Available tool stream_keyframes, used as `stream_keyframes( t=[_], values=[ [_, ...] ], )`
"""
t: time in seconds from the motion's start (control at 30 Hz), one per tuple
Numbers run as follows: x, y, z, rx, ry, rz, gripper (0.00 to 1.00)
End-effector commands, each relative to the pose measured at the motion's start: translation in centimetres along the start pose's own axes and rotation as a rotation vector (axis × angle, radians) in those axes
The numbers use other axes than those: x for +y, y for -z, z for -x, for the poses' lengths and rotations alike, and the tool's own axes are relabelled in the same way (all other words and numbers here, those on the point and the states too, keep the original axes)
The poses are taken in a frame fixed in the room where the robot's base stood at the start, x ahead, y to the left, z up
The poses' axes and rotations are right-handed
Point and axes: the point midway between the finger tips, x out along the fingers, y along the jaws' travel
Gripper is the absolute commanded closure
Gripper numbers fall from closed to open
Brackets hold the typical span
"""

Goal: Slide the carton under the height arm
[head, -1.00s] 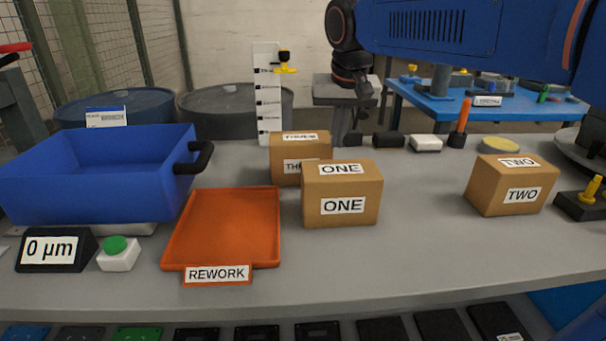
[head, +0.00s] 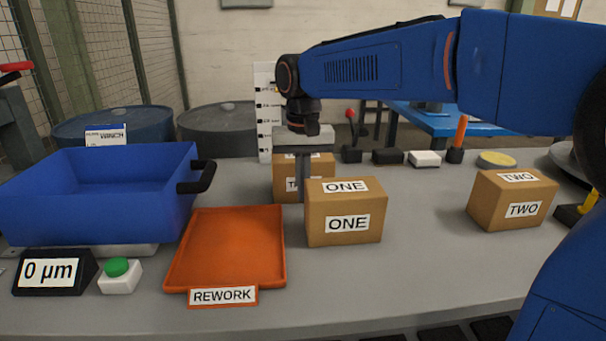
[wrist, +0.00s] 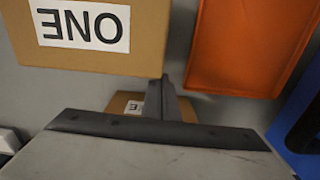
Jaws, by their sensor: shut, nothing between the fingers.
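Three brown cartons stand on the grey bench. Carton ONE (head: 364,238) is in the middle, right of the orange tray, and carton TWO (head: 485,208) is at the right. A third carton (head: 284,187), its label partly covered, stands behind ONE. My gripper (head: 303,199) is shut and empty, pointing down in front of the third carton, close to ONE's left rear side. In the wrist view the fingers (wrist: 165,84) reach beside carton ONE (wrist: 150,35); contact is unclear. The white height scale (head: 264,130) stands behind; my arm hides most of its height arm.
An orange REWORK tray (head: 225,255) lies left of ONE, with a blue bin (head: 95,205) beyond it. A green button (head: 118,268) and a 0 µm display (head: 52,272) sit at the front left. The bench between ONE and TWO is clear.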

Motion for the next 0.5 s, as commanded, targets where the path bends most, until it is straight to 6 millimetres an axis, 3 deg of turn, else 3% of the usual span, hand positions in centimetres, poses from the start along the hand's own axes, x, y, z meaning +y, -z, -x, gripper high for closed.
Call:
stream_keyframes(
  t=[0.27,0.5],
  values=[
    [0.0,-0.1,-3.9,-0.002,-0.001,0.0,1.0],
    [0.0,2.7,-3.8,0.0,0.0,-0.001,1.0]
  ],
)
